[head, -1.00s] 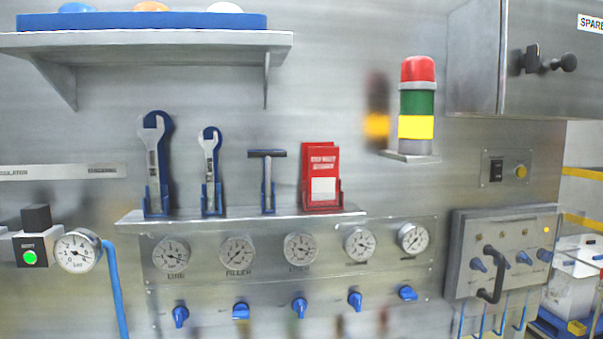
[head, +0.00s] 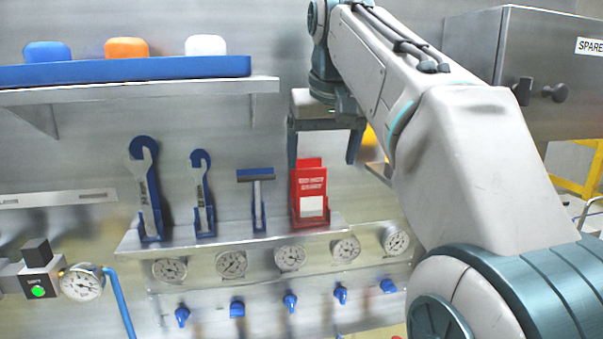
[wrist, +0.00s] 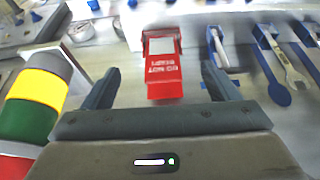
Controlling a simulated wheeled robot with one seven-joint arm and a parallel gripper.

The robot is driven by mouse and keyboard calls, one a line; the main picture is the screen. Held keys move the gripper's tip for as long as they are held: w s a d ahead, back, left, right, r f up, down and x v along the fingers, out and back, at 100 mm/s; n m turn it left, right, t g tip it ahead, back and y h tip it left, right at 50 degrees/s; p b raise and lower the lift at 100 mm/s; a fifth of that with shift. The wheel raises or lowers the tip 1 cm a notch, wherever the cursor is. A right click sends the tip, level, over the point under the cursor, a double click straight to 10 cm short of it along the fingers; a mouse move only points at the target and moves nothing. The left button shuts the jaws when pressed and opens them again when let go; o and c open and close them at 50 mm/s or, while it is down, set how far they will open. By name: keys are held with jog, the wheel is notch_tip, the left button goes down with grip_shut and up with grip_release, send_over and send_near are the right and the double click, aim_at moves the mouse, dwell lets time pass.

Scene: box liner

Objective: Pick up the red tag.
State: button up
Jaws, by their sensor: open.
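The red tag (head: 311,184) stands upright in a red holder on the narrow steel ledge, at the right end of the tool row. It has a white panel and pale lettering. My gripper (head: 321,162) is open and empty, just above and around the tag's upper part in the head view. In the wrist view the tag (wrist: 163,75) lies ahead of the gap between the two spread fingers (wrist: 160,82), near its middle. I cannot tell from these frames whether either finger touches it.
A blue-handled squeegee-like tool (head: 258,195) and two wrenches (head: 201,195) stand left of the tag. Gauges (head: 290,257) and blue knobs sit below the ledge. A stack light (wrist: 35,105) stands close beside my gripper in the wrist view. A shelf (head: 140,92) is above left.

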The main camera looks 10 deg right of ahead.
send_near(311, 188)
jog(key=p+x, duration=0.1)
jog(key=x, duration=0.6)
jog(key=shift+w+f+p, duration=0.2)
jog(key=shift+f+p, duration=0.1)
jog(key=shift+f, duration=0.35)
jog(key=shift+c, duration=0.3)
jog(key=c, duration=1)
